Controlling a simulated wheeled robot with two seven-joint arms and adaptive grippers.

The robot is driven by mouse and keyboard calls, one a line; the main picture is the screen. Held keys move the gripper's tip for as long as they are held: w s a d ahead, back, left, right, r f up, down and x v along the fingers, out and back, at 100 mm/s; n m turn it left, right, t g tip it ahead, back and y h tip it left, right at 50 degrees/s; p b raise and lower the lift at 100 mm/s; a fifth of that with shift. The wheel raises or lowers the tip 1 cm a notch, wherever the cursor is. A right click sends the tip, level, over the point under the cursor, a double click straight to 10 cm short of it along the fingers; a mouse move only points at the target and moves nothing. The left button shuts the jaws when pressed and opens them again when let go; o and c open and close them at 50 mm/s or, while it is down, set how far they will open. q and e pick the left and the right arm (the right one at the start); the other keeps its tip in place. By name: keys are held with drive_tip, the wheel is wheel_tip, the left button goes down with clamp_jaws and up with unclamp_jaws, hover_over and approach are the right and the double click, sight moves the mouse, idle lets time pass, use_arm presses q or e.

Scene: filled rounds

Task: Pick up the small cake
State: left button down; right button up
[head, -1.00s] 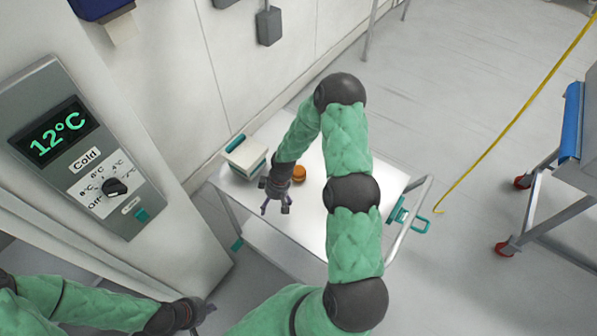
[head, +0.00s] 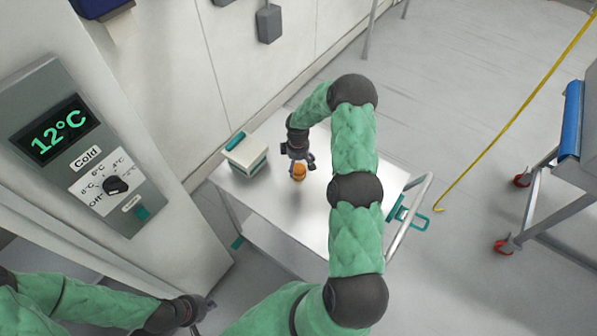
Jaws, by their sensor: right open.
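The small cake (head: 299,172) is round and orange-brown and sits on the white top of a cart (head: 265,208). My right gripper (head: 300,165) is open and points down at the cake, with its fingers at or just above the cake's far side. I cannot tell whether the fingers touch it. The gripper hides the cake's upper edge. My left gripper (head: 205,308) is low at the bottom left, beside the cabinet and away from the cart; its fingers are too small and dark to read.
A white box with a teal handle (head: 246,155) stands on the cart left of the cake. A cabinet panel reading 12°C (head: 85,150) is at the left. The cart has a rail handle (head: 410,215) at the right. A metal trolley (head: 560,190) stands further right. The cart's front is clear.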

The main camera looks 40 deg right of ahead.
sight(299, 168)
drive_tip(key=shift+d+f, duration=0.2)
drive_tip(key=shift+f, duration=2.2)
drive_tip(key=c, duration=0.9)
